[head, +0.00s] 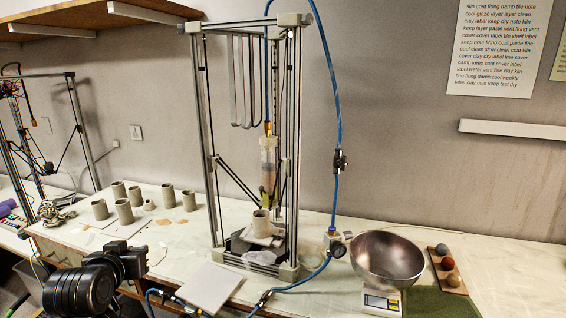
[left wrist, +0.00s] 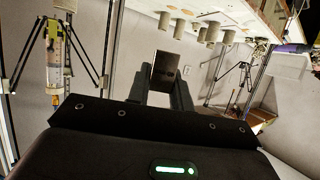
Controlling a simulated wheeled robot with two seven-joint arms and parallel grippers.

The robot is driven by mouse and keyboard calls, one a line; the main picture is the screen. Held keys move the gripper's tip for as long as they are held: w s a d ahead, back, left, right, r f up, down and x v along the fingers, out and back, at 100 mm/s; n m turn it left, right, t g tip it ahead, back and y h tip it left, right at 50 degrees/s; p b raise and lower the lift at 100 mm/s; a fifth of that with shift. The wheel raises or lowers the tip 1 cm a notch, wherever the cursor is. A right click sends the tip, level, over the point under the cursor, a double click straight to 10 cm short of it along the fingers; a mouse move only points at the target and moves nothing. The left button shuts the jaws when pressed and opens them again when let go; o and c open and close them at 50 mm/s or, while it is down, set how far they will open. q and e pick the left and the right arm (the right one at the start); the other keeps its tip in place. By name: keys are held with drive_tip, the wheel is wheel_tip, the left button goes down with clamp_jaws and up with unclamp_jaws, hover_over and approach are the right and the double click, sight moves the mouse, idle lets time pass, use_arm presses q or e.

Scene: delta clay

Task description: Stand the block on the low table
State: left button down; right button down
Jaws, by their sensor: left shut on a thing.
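My left gripper (head: 130,258) is at the lower left of the head view, in front of the long bench. In the left wrist view the left gripper (left wrist: 163,80) is shut on a dark, brownish block (left wrist: 166,70), whose flat face shows between the two fingers. In the head view I cannot clearly tell the block from the dark gripper. I cannot make out a separate low table in either view. My right gripper is not in view.
The pale-covered bench (head: 330,222) carries several grey clay cylinders (head: 124,211), a tall frame printer (head: 211,130), a white tile (head: 209,287), a metal bowl (head: 388,258) on a scale and a board with three balls (head: 447,268). Blue hoses (head: 337,110) run down to the bench.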

use_arm(q)
drive_tip(key=s+d+f+m+h+b, duration=0.1)
drive_tip(key=d+b, duration=0.3)
drive_tip(key=d, duration=0.7)
drive_tip(key=shift+s+d+f+m+h, duration=0.3)
drive_tip(key=shift+d+m+h, duration=0.1)
drive_tip(key=shift+h, duration=0.1)
drive_tip(key=f, duration=0.2)
drive_tip(key=s+f, duration=0.1)
drive_tip(key=f, duration=0.2)
drive_tip(key=shift+s+f, duration=0.35)
